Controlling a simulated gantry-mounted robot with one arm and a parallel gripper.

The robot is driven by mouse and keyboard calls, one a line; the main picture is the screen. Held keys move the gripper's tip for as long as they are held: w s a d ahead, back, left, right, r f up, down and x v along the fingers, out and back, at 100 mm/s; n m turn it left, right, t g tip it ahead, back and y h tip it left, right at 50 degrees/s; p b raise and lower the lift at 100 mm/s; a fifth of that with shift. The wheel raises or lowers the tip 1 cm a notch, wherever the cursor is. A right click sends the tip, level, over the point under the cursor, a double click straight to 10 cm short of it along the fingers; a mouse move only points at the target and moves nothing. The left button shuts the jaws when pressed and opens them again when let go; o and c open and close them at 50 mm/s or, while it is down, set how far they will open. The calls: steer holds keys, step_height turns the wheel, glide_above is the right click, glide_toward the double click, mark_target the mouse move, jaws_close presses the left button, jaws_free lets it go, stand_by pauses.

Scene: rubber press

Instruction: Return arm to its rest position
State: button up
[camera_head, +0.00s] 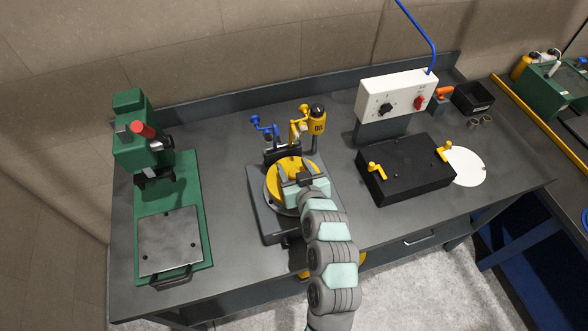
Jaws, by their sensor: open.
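My gripper (305,180) is at the end of my grey and pale green arm, which reaches up from the bottom of the view. It is over the round fixture with a yellow disc (279,187) near the middle of the workbench. The jaws are open, and I see nothing held between them. I cannot tell whether they touch the disc. My arm hides the right and front part of the fixture.
A green press (140,140) stands at the left with a metal plate (170,240) in front. Blue (264,128) and yellow (318,120) tools stand behind the fixture. A white control box (397,95), a black box (405,172) and a white disc (466,167) are on the right.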

steer(key=shift+r+p, duration=0.7)
steer(key=shift+r, duration=1.7)
steer(key=shift+s, duration=0.1)
